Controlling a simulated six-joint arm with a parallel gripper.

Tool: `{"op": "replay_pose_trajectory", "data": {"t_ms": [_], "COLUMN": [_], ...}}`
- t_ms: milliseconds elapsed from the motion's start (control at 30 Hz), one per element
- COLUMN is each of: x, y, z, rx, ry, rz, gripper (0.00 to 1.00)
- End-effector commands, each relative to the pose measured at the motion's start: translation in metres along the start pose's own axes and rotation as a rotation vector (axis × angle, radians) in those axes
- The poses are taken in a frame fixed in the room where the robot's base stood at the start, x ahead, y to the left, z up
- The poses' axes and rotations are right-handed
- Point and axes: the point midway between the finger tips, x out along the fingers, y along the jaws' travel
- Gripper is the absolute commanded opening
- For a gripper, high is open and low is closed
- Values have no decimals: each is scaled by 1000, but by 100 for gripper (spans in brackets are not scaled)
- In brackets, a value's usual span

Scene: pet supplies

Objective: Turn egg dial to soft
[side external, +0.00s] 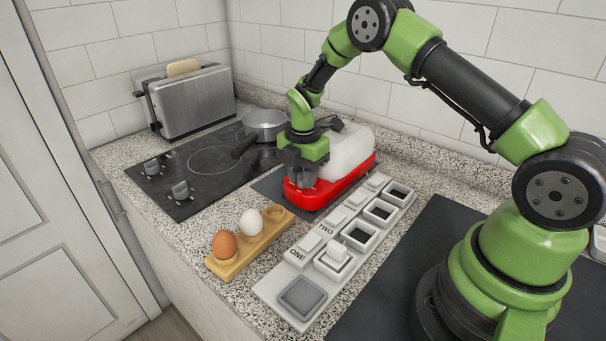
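A red appliance (330,191) with a white, rounded top (348,152) stands on a dark mat; it appears to be the egg cooker. My gripper (302,180) points down at the appliance's front left end, right over or against the red base. The dial and its markings cannot be made out; the gripper covers that end. A grey part shows between or below the fingers, too small to identify. Whether the fingers are open or shut on something cannot be told. A brown egg (224,245) and a white egg (251,222) sit in a wooden holder (228,267).
A white panel (268,288) with labelled switches and dark square recesses lies right of the appliance. A black cooktop (185,188) with two knobs and a saucepan (265,123) is on the left. A toaster (192,102) stands behind it.

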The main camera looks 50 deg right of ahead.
Motion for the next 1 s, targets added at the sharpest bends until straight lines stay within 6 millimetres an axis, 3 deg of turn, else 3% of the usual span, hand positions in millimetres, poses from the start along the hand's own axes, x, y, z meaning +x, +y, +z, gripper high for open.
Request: {"op": "replay_pose_trajectory", "data": {"t_ms": [100, 267, 600, 967, 1000], "x": [0, 0, 0, -1, -1], "y": [0, 0, 0, 0, 0], "z": [0, 0, 0, 0, 0], "rx": [0, 45, 388, 422, 421], "ry": [0, 0, 0, 0, 0], "rz": [1, 1, 1, 1, 1], "gripper": [3, 3, 3, 3, 36]}}
